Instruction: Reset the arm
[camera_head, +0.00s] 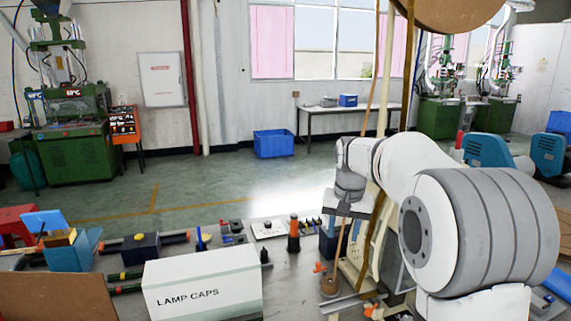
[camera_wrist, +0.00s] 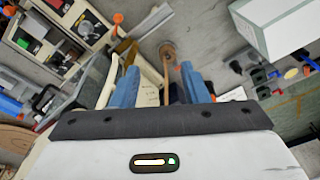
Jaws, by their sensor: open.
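My arm reaches in from the right in the head view. My gripper shows in the wrist view (camera_wrist: 162,88), with two blue fingers spread apart. The gripper is open, and I see nothing held between the fingers. Below and between them, a round brown piece with a thin upright stick (camera_wrist: 167,60) stands on the grey surface. The same stick and base (camera_head: 330,285) show in the head view, below my wrist. Whether the stick touches the gripper cannot be told. The fingertips are hard to make out in the head view.
A white box marked LAMP CAPS (camera_head: 203,285) stands at the front of the workbench. A post and hanging cords are close to my arm. The floor behind is mostly clear.

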